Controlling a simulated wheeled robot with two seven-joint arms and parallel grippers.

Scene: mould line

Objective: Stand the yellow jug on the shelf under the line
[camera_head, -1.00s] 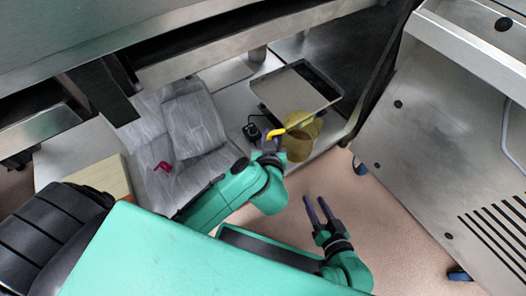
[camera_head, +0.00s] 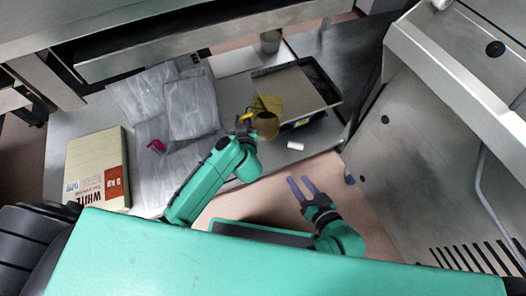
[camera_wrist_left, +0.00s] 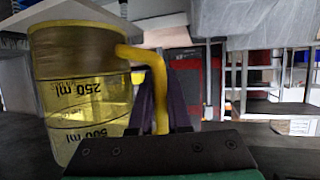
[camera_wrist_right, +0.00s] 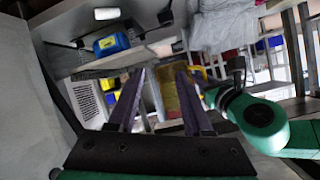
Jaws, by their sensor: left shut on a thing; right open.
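The yellow see-through jug (camera_head: 267,122) is at the front left corner of a metal plate, over the shelf (camera_head: 232,97) under the line. My left gripper (camera_head: 244,124) is shut on the jug's handle, at the jug's left side. In the left wrist view the jug (camera_wrist_left: 85,95) shows its volume marks, and its handle runs between the fingers (camera_wrist_left: 155,105). I cannot tell whether the jug's base touches anything. My right gripper (camera_head: 303,190) is open and empty, in front of the shelf over the floor; its spread fingers also show in the right wrist view (camera_wrist_right: 155,100).
The metal plate (camera_head: 290,85) lies on a dark tray or base. A small white cylinder (camera_head: 295,146) is at the shelf's front. Clear plastic bags (camera_head: 190,108), a red item (camera_head: 156,146) and a paper sack (camera_head: 97,165) lie left. A steel cabinet (camera_head: 415,150) stands right.

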